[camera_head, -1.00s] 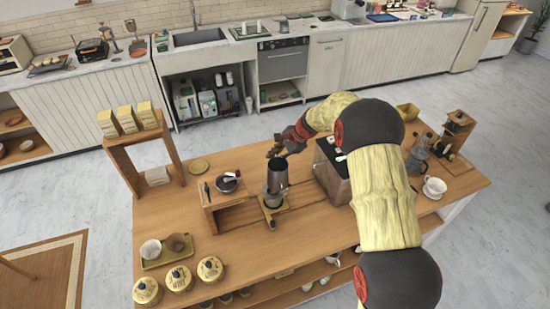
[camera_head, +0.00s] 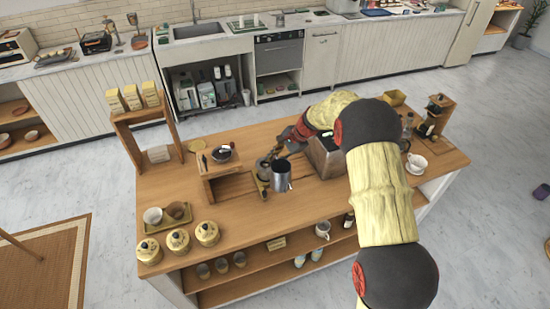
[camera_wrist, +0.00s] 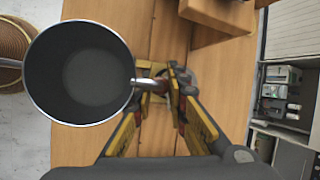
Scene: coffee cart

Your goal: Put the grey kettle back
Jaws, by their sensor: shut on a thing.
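My gripper (camera_wrist: 165,85) is shut on the handle of the grey kettle (camera_wrist: 80,80), which looks like an open-topped metal pot. Its inside looks empty in the wrist view, and it sits left of the jaws. In the head view the kettle (camera_head: 281,178) is at the middle of the wooden cart (camera_head: 240,231), right of and partly in front of a small yellowish stand (camera_head: 262,189). My gripper (camera_head: 271,157) reaches it from behind. Whether the kettle's base touches the cart top cannot be told.
A low wooden stand with a dark bowl (camera_head: 221,154) is to the left. A box-like machine (camera_head: 325,157) stands close on the right. Several yellow canisters (camera_head: 178,240) line the front left. A white cup (camera_head: 416,164) is at the right. The front middle of the cart is clear.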

